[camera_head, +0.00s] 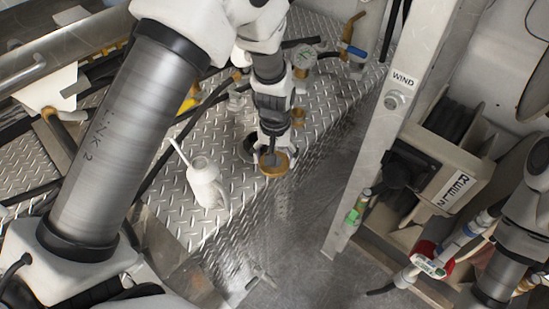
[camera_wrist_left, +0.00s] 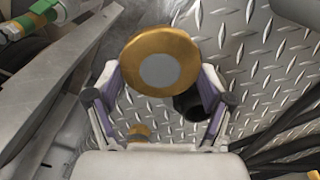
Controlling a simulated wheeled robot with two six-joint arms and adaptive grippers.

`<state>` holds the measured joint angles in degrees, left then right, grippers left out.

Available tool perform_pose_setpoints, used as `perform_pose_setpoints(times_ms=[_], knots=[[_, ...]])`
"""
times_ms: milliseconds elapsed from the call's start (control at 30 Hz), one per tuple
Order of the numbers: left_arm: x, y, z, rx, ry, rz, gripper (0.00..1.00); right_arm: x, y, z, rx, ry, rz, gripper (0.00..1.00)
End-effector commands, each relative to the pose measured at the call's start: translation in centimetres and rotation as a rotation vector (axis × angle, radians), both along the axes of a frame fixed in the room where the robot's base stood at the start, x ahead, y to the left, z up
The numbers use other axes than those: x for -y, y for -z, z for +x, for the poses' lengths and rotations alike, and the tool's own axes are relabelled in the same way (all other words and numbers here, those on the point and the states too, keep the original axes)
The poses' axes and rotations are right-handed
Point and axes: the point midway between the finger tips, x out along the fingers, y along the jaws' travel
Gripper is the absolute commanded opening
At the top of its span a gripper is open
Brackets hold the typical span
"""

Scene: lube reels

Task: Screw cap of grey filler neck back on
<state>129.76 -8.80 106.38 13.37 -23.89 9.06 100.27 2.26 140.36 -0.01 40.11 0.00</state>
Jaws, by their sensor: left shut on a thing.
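The cap (camera_head: 274,163) is a round brass-coloured disc; in the left wrist view the cap (camera_wrist_left: 160,68) shows a grey centre. My left gripper (camera_head: 272,148) is shut on the cap and holds it between both fingers; the left wrist view also shows this gripper (camera_wrist_left: 160,92). The filler neck (camera_head: 247,149) shows as a dark round opening on the tread plate, just left of the gripper. In the left wrist view the dark neck (camera_wrist_left: 190,106) is partly hidden behind the cap and right finger. The cap appears apart from the neck. My right gripper is out of view.
A white spouted can (camera_head: 204,182) stands on the tread plate (camera_head: 180,215) to the left. A gauge (camera_head: 303,57) and a blue-handled valve (camera_head: 353,50) stand behind. A metal post (camera_head: 374,140) and reel box (camera_head: 440,175) are right. A red-and-white meter (camera_head: 430,262) is lower right.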

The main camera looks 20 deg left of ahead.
Motion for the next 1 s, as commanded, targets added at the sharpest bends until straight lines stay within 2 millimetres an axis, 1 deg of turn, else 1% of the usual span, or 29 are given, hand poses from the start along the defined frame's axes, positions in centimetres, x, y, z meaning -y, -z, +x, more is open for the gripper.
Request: perform_pose_setpoints(times_ms=[200, 367, 467, 567, 600, 633, 700, 800, 1000], knots=[[-0.4, -0.9, 1.2, 0.003, -0.199, 0.004, 0.42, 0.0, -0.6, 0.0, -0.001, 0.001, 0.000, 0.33], [-1.3, -2.2, 2.9, 0.011, -0.406, 0.006, 0.42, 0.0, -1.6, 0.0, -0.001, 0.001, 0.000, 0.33], [-2.5, -3.6, 4.5, 0.019, -0.583, 0.005, 0.42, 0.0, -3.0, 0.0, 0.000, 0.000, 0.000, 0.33], [-4.8, -5.6, 6.6, 0.028, -0.783, 0.003, 0.42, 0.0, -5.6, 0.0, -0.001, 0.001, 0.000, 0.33], [-6.0, -6.2, 7.3, 0.029, -0.852, 0.002, 0.42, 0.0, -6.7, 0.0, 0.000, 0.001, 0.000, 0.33], [-6.7, -6.5, 7.7, 0.028, -0.889, 0.002, 0.42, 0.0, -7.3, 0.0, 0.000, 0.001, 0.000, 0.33], [-8.1, -6.6, 8.0, 0.022, -0.945, 0.003, 0.42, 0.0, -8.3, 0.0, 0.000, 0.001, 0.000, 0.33], [-9.3, -6.5, 8.1, 0.012, -0.977, 0.002, 0.42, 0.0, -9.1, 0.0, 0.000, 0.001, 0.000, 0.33], [-9.6, -5.8, 7.8, 0.003, -0.984, 0.003, 0.42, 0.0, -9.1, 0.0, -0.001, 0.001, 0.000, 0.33]])
